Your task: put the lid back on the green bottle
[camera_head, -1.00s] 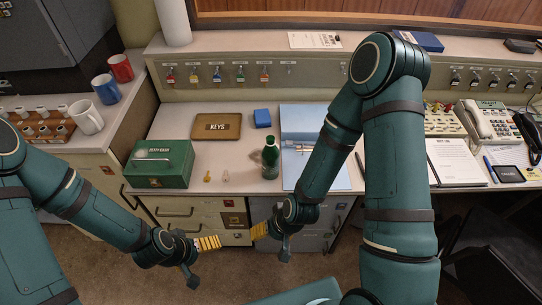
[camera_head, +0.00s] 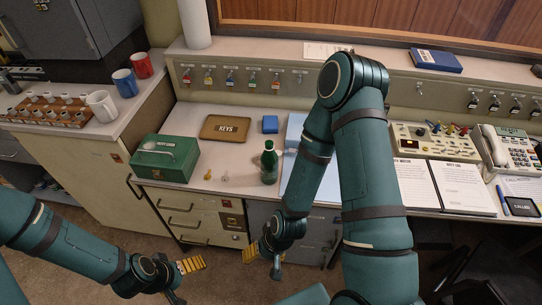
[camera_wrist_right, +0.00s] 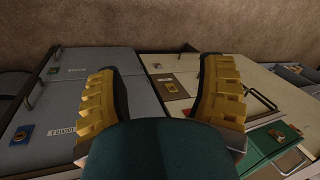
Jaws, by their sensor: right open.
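The green bottle (camera_head: 268,165) stands upright on the desk, beside the blue folder. I cannot tell a separate lid for certain. A small yellow item (camera_head: 208,174) and a small pale item (camera_head: 224,177) lie left of the bottle near the desk's front edge. My right gripper (camera_head: 250,254) is in front of the drawers, below the desk edge and the bottle. In the right wrist view its two yellow fingers (camera_wrist_right: 162,95) are wide apart with nothing between them. My left gripper (camera_head: 194,264) is lower left of it, apart from the desk; its finger gap cannot be made out.
A green cash box (camera_head: 165,158) and a brown KEYS tray (camera_head: 225,128) are left of the bottle. A blue block (camera_head: 270,124) sits behind it. The blue folder (camera_head: 296,130) is partly hidden by my right arm. Mugs (camera_head: 102,106) stand on the left counter.

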